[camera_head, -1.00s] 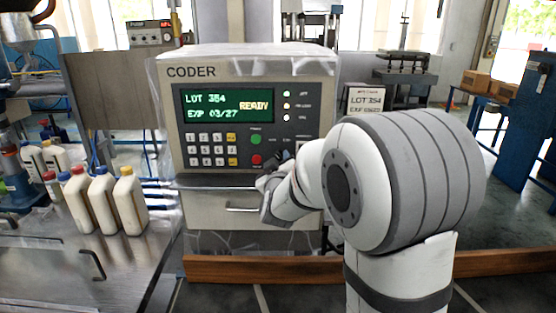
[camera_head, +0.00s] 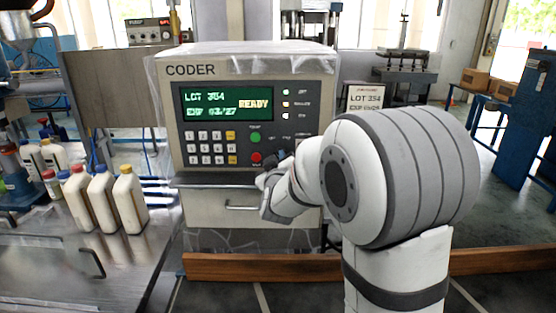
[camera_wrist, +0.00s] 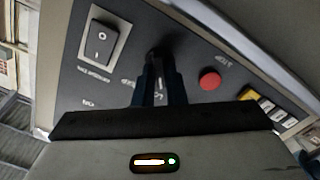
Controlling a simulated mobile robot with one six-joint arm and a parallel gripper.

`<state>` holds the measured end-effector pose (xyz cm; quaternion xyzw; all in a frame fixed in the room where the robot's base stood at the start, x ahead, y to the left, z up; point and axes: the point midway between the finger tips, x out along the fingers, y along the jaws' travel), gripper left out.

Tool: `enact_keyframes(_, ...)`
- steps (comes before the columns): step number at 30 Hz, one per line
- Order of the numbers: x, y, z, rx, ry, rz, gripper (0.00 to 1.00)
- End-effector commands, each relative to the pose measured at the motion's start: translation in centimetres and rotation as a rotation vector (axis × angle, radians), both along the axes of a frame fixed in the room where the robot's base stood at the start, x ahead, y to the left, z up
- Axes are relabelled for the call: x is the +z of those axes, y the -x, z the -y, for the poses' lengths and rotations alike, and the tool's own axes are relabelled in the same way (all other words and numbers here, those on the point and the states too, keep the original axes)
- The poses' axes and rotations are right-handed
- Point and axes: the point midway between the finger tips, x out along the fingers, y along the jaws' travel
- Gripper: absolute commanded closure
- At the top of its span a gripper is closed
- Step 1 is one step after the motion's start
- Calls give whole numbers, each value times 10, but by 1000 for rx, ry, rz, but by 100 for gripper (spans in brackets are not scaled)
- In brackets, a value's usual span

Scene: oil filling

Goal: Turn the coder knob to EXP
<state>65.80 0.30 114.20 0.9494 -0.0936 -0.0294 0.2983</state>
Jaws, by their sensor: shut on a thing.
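The coder (camera_head: 255,120) is a grey box with a green display reading LOT 354, an EXP date and READY. In the wrist view, the dark coder knob (camera_wrist: 157,54) is on the panel between a white-framed rocker switch and a red button. My gripper (camera_wrist: 158,78) is shut on the knob, its fingers on either side of it. The labels around the knob are too blurred to read, so I cannot tell its setting. In the head view, my gripper (camera_head: 283,160) is at the panel's lower right, and my wrist hides the knob.
A green button (camera_head: 255,138) and a red button (camera_head: 256,157) sit left of my gripper. A drawer handle (camera_head: 241,207) is below. Several white bottles (camera_head: 130,203) stand on the metal table at left. A wooden rail (camera_head: 230,267) crosses the front.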

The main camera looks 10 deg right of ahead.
Motion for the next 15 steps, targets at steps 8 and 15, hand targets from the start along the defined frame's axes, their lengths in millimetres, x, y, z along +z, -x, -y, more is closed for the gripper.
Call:
enact_keyframes(8, -3, 0, 0, 0, -70, 15, 100)
enact_keyframes(15, -6, 0, 0, 1, -238, 50, 100)
